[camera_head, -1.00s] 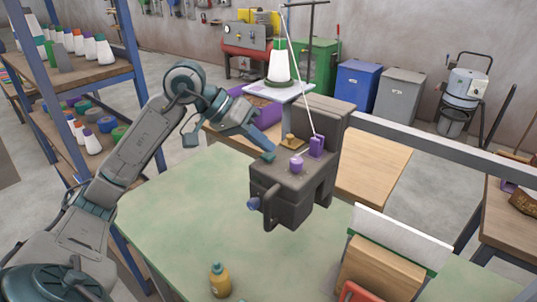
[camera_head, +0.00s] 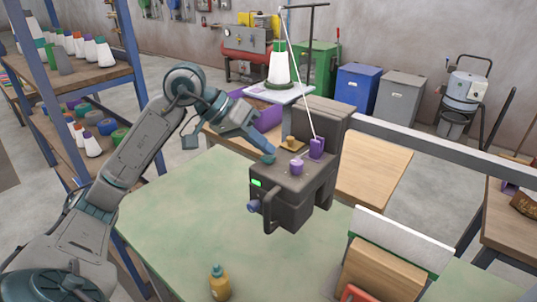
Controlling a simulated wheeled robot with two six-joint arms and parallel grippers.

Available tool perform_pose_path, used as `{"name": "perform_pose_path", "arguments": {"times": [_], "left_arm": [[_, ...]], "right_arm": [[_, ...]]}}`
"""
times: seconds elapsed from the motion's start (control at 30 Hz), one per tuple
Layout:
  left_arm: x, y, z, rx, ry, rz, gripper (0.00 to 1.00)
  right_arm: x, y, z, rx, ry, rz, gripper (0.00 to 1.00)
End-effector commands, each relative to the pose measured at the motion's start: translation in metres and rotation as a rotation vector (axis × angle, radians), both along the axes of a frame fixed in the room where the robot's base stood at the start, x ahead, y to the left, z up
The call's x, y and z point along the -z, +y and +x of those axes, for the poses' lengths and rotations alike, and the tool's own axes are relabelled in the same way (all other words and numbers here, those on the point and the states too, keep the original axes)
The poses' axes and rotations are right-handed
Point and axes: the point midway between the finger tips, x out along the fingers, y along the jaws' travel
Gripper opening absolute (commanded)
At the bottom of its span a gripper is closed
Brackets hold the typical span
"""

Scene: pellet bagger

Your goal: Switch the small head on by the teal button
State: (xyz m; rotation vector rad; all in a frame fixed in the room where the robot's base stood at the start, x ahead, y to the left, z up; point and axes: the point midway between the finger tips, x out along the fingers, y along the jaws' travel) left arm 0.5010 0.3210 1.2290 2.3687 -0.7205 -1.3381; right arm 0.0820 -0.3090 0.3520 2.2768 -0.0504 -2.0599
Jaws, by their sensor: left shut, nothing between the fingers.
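The small head (camera_head: 292,203) is a dark grey machine standing on the green table, with a purple knob (camera_head: 296,167) and a purple post (camera_head: 316,149) on top. A small green light (camera_head: 257,183) glows on its front left face. My left gripper (camera_head: 268,158) is shut and empty, with its teal tip at the left edge of the machine's top. I cannot make out the teal button apart from the tip; it may be hidden under it. My right gripper is not in view.
A yellow bottle (camera_head: 219,284) stands at the table's front. The green table (camera_head: 170,215) is clear left of the head.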

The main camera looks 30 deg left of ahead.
Motion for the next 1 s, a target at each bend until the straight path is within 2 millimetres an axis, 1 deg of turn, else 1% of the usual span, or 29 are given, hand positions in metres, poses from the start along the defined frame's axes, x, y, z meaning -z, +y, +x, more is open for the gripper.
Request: {"name": "perform_pose_path", "arguments": {"times": [0.03,0.2,0.53,0.63,1.0], "left_arm": [[-0.005,0.000,0.000,0.001,-0.001,-0.001,0.00],[-0.014,0.000,0.000,0.001,-0.001,-0.001,0.00],[-0.014,0.000,0.000,0.000,0.000,0.000,0.00],[-0.018,0.000,0.000,0.000,-0.001,0.000,0.00],[-0.055,0.000,0.000,0.000,-0.002,0.000,0.00]], "right_arm": [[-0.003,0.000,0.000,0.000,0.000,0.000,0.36],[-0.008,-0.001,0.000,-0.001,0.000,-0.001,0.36],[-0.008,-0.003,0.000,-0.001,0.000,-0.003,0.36],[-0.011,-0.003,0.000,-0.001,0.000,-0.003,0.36],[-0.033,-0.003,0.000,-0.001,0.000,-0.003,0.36]]}}
